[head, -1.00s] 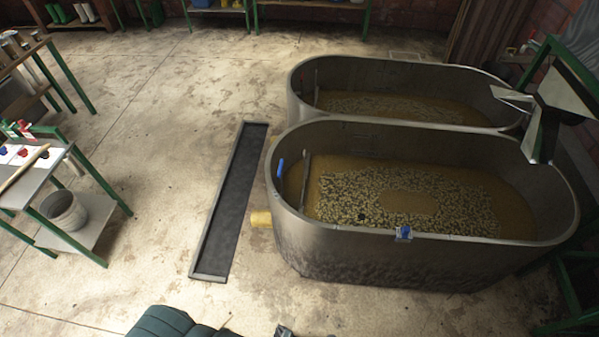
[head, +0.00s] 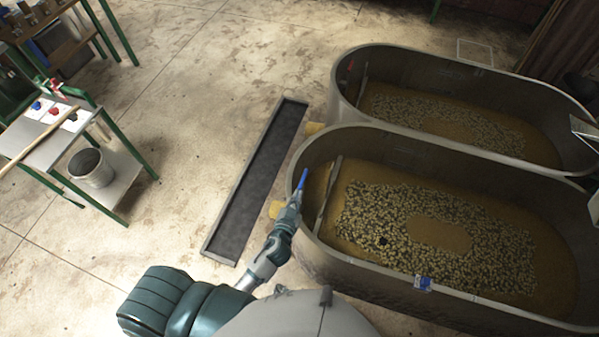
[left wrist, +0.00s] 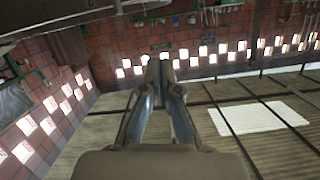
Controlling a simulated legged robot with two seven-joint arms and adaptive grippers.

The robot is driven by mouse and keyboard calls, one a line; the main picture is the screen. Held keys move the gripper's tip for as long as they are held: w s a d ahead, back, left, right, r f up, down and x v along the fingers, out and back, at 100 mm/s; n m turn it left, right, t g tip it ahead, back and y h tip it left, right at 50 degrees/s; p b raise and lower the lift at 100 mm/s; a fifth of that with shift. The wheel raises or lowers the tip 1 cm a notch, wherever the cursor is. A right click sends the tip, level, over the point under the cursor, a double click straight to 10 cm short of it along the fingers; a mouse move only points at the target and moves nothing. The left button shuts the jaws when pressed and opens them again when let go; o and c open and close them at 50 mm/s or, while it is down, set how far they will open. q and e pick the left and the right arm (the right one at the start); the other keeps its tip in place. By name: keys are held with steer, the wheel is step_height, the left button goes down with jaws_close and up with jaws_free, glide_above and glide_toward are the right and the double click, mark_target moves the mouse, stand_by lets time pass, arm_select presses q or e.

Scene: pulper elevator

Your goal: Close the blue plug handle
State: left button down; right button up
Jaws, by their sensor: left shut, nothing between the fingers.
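The blue plug handle (head: 303,179) stands up at the left inner end of the nearer grey tank (head: 375,262), beside a slanting grey bar in the tank. My left gripper (head: 296,197) reaches up from below to the tank's left rim, just under the blue handle in the picture. It is shut with nothing in it. I cannot tell whether its tips touch the handle. The left wrist view shows the two fingers (left wrist: 163,65) together at the tips, with no handle visible there. My right gripper is not in view.
A second tank (head: 460,75) stands behind, with a red handle (head: 350,64). Both tanks hold brownish liquid with beans. A dark floor channel (head: 258,180) runs left of them. A table with coloured buttons (head: 52,112) and a bucket (head: 92,168) stands farther left.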

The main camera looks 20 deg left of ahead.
arm_select(q)
glide_above(302, 183)
steer(key=f, duration=0.2)
steer(key=shift+w+d+f+p, duration=0.15)
steer(key=shift+d+f+p, duration=0.1)
steer(key=shift+f+p, duration=0.05)
steer(key=f, duration=0.2)
steer(key=shift+s+a+f+b, duration=0.15)
steer(key=shift+s+f+b, duration=0.05)
steer(key=shift+f+b, duration=0.2)
steer(key=shift+f, duration=0.4)
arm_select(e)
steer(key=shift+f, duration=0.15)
